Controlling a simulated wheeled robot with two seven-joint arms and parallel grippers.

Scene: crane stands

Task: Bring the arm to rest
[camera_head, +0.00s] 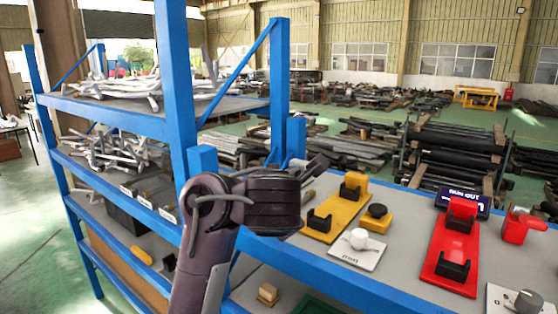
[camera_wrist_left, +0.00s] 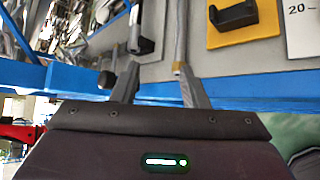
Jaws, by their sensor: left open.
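My left gripper (camera_head: 314,178) is raised in the middle of the head view, over the near left end of the grey-topped bench (camera_head: 395,262), left of the yellow stand. In the left wrist view its two fingers (camera_wrist_left: 157,70) are spread apart with nothing between them. The yellow stand (camera_head: 325,226) with black cradles lies flat on the bench; part of it shows at the upper right in the wrist view (camera_wrist_left: 245,35). A red stand (camera_head: 440,262) with a black cradle lies further right. My right gripper is not in view.
Blue shelving (camera_head: 175,90) with grey metal parts stands close on the left, its post near my arm. A white card with a knob (camera_head: 357,250), a yellow-black piece (camera_head: 376,217), a red piece (camera_head: 514,226) and a dark blue sign (camera_head: 462,201) are on the bench.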

